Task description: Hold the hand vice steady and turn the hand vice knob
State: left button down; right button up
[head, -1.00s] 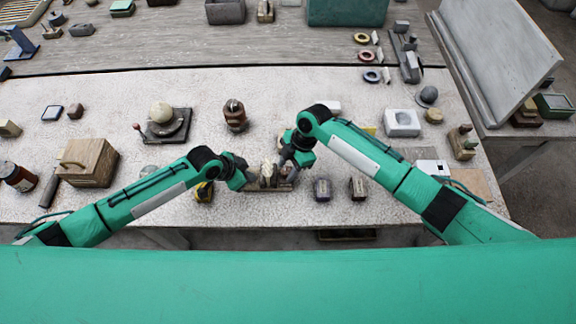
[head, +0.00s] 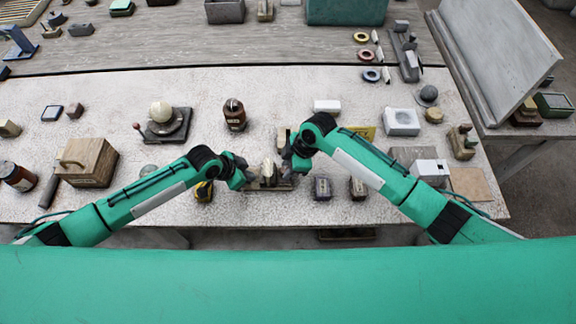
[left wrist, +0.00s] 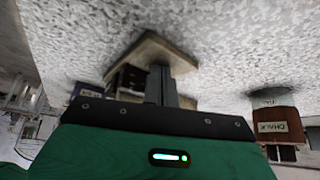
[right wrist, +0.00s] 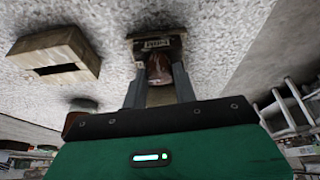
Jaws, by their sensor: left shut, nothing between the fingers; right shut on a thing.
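The hand vice (head: 268,172), a small pale and brown thing on a dark base, stands near the table's front edge between my grippers, partly hidden by them. My left gripper (head: 247,180) is at its left side. In the left wrist view its fingers (left wrist: 161,84) are shut together with nothing between them, in front of a pale tan plate; whether they touch the vice I cannot tell. My right gripper (head: 287,167) is at the vice's right side. In the right wrist view its fingers (right wrist: 157,84) are shut on a rounded brown part, apparently the knob (right wrist: 160,68).
A dark pot (head: 322,188) and a brown pot (head: 357,188) stand close on the right. A brown jar (head: 235,115) stands behind. The table's front edge is near. A wooden box (head: 103,162) stands further left.

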jog(key=m, duration=0.2)
jog(key=m+t, duration=0.2)
jog(key=m, duration=0.1)
jog(key=shift+s+a+m, duration=0.1)
jog(key=shift+s+m, duration=0.2)
jog(key=m+t, duration=0.1)
jog(key=m, duration=0.1)
jog(key=m+h, duration=0.1)
jog(key=m, duration=0.1)
jog(key=shift+s+a+m+t, duration=0.1)
jog(key=shift+m+t, duration=0.3)
jog(key=o, duration=1)
jog(key=v, duration=1.2)
jog(key=shift+s+a, duration=0.15)
jog(key=shift+a, duration=0.05)
jog(key=shift+r, duration=0.1)
